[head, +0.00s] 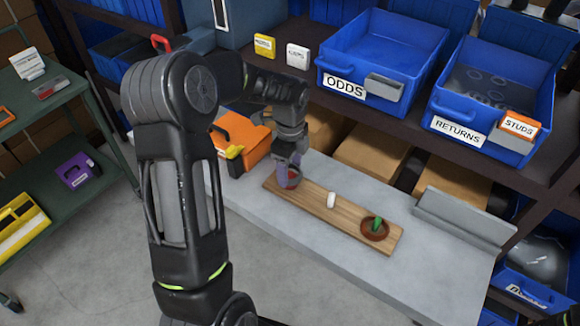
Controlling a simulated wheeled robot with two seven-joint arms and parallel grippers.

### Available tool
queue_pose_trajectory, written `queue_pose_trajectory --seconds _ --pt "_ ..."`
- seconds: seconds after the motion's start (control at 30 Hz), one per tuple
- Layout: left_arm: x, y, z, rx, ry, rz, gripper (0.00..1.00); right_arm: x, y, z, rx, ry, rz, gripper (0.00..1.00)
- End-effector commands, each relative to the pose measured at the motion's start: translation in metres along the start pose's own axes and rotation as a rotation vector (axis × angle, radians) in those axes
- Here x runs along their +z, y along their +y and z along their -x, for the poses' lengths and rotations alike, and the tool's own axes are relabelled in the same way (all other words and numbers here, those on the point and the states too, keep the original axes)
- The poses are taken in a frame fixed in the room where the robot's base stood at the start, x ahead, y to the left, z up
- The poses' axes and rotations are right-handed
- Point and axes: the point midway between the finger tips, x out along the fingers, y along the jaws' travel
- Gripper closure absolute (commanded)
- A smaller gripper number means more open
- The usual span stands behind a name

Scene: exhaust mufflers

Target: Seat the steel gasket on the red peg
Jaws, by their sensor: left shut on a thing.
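A wooden board (350,218) lies on the grey bench and carries a red peg (293,175) at its left end, a white peg (331,200) in the middle and a green peg (377,224) at its right end. My left gripper (288,180) points down at the red peg's end of the board, shut on a small grey ring-like part, the steel gasket. The fingers hide most of the gasket and the peg, so I cannot tell whether the gasket is around the peg. A reddish-brown ring (366,234) lies around the green peg. My right gripper is not in view.
An orange toolbox (240,140) stands on the bench left of the board. Blue bins marked ODDS (375,45) and RETURNS (495,85) stand on the shelf behind. A grey metal ledge (465,215) is at the right. The bench (420,285) is clear in front.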

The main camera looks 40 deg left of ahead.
Motion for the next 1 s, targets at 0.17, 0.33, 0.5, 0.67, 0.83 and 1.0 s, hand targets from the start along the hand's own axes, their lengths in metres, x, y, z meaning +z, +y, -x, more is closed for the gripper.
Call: queue_pose_trajectory --seconds 0.17,0.33,0.5,0.67,0.83,1.0 --pt "0.000 0.000 -0.006 0.000 0.000 0.000 0.77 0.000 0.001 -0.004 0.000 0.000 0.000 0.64" --pt "0.000 0.000 -0.010 0.000 0.000 0.000 0.77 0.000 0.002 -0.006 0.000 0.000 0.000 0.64" --pt "0.000 0.000 -0.014 0.000 0.000 0.000 0.77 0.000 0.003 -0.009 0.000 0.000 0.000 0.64" --pt "0.000 0.000 -0.018 0.000 0.000 0.000 0.77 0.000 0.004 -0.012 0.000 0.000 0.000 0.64" --pt "0.000 0.000 -0.022 0.001 0.000 0.000 0.77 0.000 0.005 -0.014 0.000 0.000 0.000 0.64" --pt "0.000 0.000 -0.027 0.001 0.000 0.000 0.77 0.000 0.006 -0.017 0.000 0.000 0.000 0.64"
